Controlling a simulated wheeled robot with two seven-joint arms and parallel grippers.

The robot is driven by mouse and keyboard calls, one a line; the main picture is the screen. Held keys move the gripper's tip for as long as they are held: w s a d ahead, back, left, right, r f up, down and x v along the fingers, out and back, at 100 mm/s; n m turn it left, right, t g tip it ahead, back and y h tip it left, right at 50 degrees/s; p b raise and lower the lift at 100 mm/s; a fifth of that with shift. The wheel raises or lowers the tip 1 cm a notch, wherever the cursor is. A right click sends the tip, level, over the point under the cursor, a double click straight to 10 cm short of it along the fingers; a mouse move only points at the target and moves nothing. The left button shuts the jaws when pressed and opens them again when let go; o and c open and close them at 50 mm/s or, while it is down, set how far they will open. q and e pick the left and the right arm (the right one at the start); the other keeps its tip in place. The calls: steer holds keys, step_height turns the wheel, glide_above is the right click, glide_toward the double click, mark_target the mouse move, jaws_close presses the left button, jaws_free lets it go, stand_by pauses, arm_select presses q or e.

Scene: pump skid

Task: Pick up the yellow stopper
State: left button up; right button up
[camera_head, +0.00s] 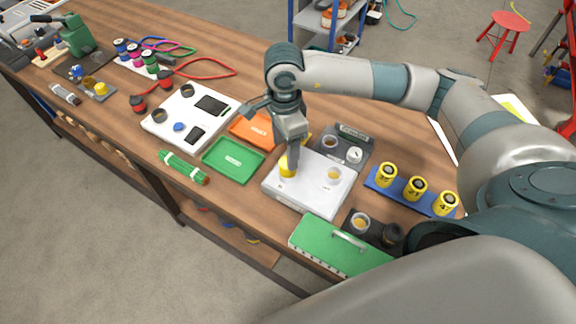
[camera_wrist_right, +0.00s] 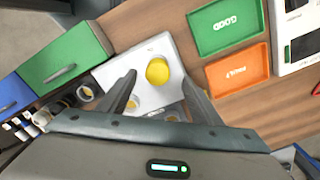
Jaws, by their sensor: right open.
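The yellow stopper (camera_head: 287,166) is a round yellow piece standing near the left side of the white block (camera_head: 306,204). In the right wrist view the stopper (camera_wrist_right: 157,71) lies between and slightly beyond my right fingertips. My right gripper (camera_head: 291,164) is open and points down at the stopper, very close to it. In the right wrist view my gripper (camera_wrist_right: 159,79) shows its two fingers apart with nothing clamped. I cannot tell if a finger touches the stopper. A second, flatter yellow round spot (camera_head: 334,174) shows on the block's right side. My left gripper is out of view.
A green tray (camera_head: 233,160) and an orange tray (camera_head: 250,129) lie left of the block. A green case (camera_head: 335,249) stands in front. A dark gauge unit (camera_head: 358,139) is behind, and a blue rack (camera_head: 440,205) with yellow cylinders is at right.

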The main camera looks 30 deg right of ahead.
steer(key=shift+f, duration=0.75)
steer(key=shift+s+d+f+p, duration=0.1)
steer(key=shift+s+f+p, duration=0.1)
steer(key=shift+f+p, duration=1.55)
steer(key=shift+f, duration=0.85)
steer(key=shift+d, duration=0.1)
steer(key=shift+c, duration=0.4)
